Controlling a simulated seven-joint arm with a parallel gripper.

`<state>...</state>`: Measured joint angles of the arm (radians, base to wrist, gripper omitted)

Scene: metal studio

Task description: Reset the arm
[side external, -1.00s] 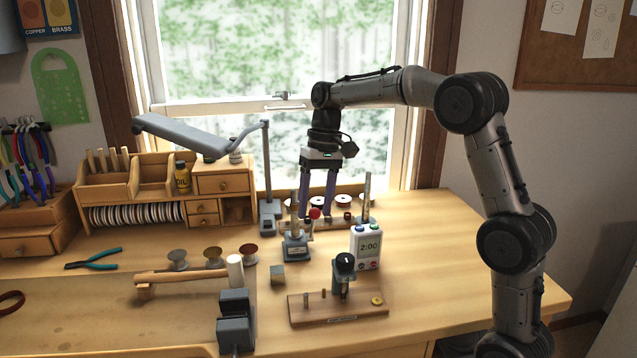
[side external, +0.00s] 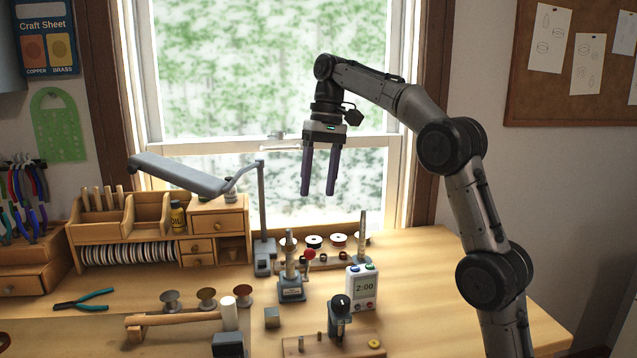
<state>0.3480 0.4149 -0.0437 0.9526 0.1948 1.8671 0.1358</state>
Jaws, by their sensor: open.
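My gripper (side external: 318,192) hangs in the air in front of the window, fingers pointing down. Its two dark fingers are apart, with nothing between them. It is above the back of the workbench (side external: 425,275), clear of the tools below. My arm comes in from the right side and arches over the bench to it.
Below stand a small press with a red knob (side external: 290,280), a white timer reading 2:00 (side external: 362,288) and a rack of spools (side external: 313,241). A lamp (side external: 185,173) stands left of my gripper. A mallet (side external: 165,319) and teal pliers (side external: 85,299) lie at left.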

